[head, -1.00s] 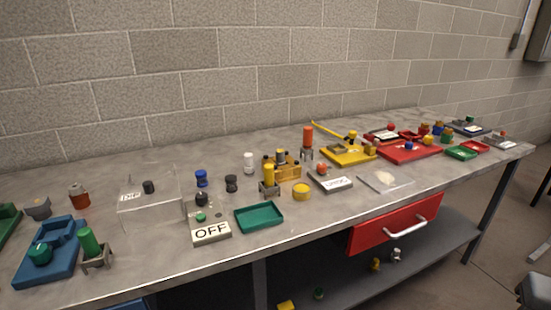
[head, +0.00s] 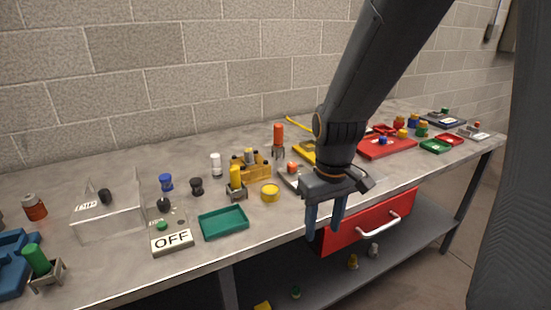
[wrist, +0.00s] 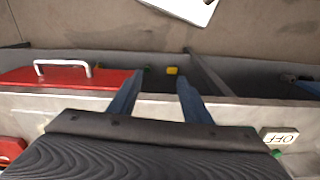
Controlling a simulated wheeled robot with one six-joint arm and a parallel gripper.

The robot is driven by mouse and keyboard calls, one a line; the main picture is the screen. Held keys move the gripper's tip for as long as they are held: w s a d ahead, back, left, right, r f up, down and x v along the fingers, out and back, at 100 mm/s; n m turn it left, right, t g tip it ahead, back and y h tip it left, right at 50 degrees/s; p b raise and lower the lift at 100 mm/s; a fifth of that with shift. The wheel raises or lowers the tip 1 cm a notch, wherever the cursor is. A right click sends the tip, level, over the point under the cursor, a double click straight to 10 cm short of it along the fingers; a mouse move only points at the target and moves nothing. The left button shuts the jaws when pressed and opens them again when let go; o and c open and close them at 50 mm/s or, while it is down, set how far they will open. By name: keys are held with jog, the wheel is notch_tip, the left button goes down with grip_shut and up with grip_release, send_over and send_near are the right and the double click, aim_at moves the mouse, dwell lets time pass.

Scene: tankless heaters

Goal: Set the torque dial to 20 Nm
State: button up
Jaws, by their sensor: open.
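My gripper (head: 323,230) hangs fingers down in front of the bench's front edge, over the left end of the red drawer in the head view. Its two blue fingers are apart with nothing between them. In the wrist view my gripper (wrist: 161,80) points out past the bench edge, with the floor and lower shelf beyond. I cannot make out a torque dial or a Nm scale in either view. My arm hides part of the bench behind it.
A clear box (head: 107,212), an OFF sign (head: 172,242), a green tray (head: 223,222) and a yellow block (head: 252,165) stand on the bench. A red tray (head: 388,148) lies farther right. The red drawer (head: 372,218) juts out below the bench edge.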

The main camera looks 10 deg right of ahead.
jog(key=w+r+n+p, duration=0.1)
jog(key=w+r+n, duration=0.3)
jog(key=w, duration=0.6)
jog(key=w+r+n+p, duration=0.1)
jog(key=w+n, duration=0.4)
jog(key=w, duration=0.4)
notch_tip(320, 180, up, 3)
jog(key=n, duration=0.7)
send_over(292, 164)
jog(key=shift+s+g+p, duration=0.1)
jog(key=shift+g+p, duration=0.2)
jog(key=shift+p, duration=0.1)
jog(key=shift+f, duration=0.5)
jog(key=f+p, duration=0.1)
jog(key=f, duration=0.2)
jog(key=f+p, duration=0.1)
jog(key=f, duration=0.2)
jog(key=shift+w+f, duration=0.2)
jog(key=shift+f, duration=0.15)
jog(key=c, duration=1)
